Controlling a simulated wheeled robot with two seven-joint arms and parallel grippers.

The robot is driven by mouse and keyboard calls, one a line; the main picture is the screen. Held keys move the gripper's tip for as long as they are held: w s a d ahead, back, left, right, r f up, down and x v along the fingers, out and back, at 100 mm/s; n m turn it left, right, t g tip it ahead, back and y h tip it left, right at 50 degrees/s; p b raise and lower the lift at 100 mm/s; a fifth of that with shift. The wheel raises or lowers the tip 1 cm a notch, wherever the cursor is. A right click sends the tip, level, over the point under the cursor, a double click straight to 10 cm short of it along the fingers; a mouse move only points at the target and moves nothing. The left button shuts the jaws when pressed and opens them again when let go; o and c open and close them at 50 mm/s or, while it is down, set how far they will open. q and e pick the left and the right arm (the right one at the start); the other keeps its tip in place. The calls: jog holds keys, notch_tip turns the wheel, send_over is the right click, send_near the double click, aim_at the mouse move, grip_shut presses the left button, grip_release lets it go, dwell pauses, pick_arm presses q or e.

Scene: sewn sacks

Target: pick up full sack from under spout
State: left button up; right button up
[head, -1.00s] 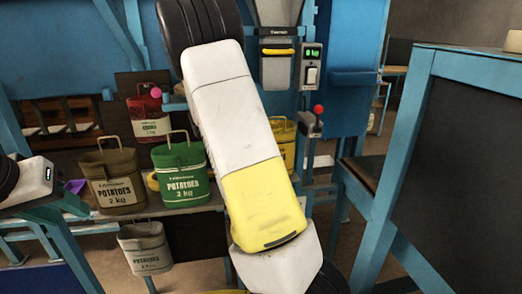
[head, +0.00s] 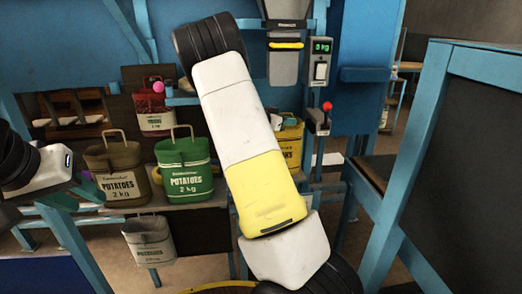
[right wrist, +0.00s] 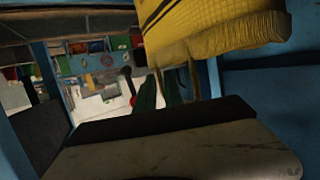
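A yellow sack (head: 291,143) stands below the spout (head: 287,50), partly hidden behind my right arm. In the right wrist view the yellow sack (right wrist: 215,32) fills the upper right, with its tan handle legs pointing down in the picture. The dark green fingers of my right gripper (right wrist: 161,95) stand apart close beside that handle. I cannot tell whether they touch it. In the head view my right gripper is hidden behind the arm. My left gripper (head: 86,192) is at the left edge, in front of the shelf; its fingers are unclear.
An olive sack (head: 117,172) and a green sack (head: 184,170) stand on the shelf, a red sack (head: 154,112) behind them. A grey sack (head: 148,241) hangs lower. A lever with a red knob (head: 327,107) is right of the yellow sack. A blue-framed dark panel (head: 455,170) blocks the right.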

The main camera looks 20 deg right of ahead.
grip_shut()
dwell(1.4)
